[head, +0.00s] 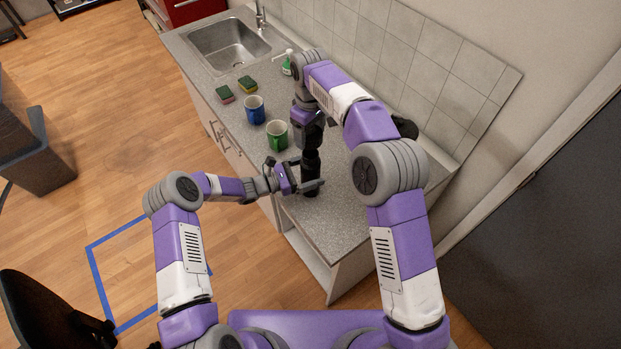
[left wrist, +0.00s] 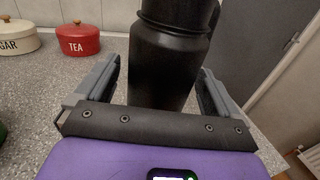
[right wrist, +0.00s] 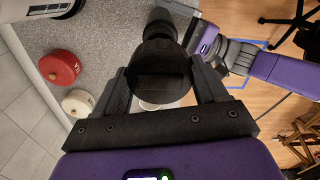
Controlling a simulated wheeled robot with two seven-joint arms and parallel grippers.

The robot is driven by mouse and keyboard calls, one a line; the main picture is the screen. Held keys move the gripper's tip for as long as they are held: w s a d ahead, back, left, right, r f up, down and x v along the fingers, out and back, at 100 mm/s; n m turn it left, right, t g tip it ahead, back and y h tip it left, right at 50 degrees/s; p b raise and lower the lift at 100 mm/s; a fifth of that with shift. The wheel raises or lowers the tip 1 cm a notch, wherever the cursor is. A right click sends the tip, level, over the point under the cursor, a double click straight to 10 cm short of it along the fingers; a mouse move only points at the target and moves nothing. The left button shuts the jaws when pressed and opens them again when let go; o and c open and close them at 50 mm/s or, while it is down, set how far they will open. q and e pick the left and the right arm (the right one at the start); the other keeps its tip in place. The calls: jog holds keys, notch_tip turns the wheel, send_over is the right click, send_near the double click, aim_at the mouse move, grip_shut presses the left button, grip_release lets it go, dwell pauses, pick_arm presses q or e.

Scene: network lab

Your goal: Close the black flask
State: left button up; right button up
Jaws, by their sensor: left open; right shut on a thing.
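The black flask (head: 311,177) stands upright near the front end of the grey counter. My left gripper (head: 303,184) is open at its side. In the left wrist view the flask's body (left wrist: 163,75) is between the two spread fingers, with gaps showing beside it. My right gripper (head: 309,132) is above the flask, pointing down. In the right wrist view it is shut on the round black lid (right wrist: 160,72), with the flask (right wrist: 160,25) beyond it. The lid and flask are nearly in line; I cannot tell whether they touch.
A green mug (head: 277,136) and a blue mug (head: 255,109) stand left of my right gripper. Two sponges (head: 247,83), a soap bottle (head: 287,68) and the sink (head: 229,45) are farther back. A red tea tin (left wrist: 78,40) and a cream sugar tin (left wrist: 18,37) stand by the tiled wall.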

pick_arm(q)
jog(key=c, duration=1.5)
pick_arm(e)
jog(key=shift+s+f, duration=0.1)
jog(key=shift+f, duration=2.35)
jog(key=shift+f, duration=0.9)
jog(key=shift+f, duration=0.55)
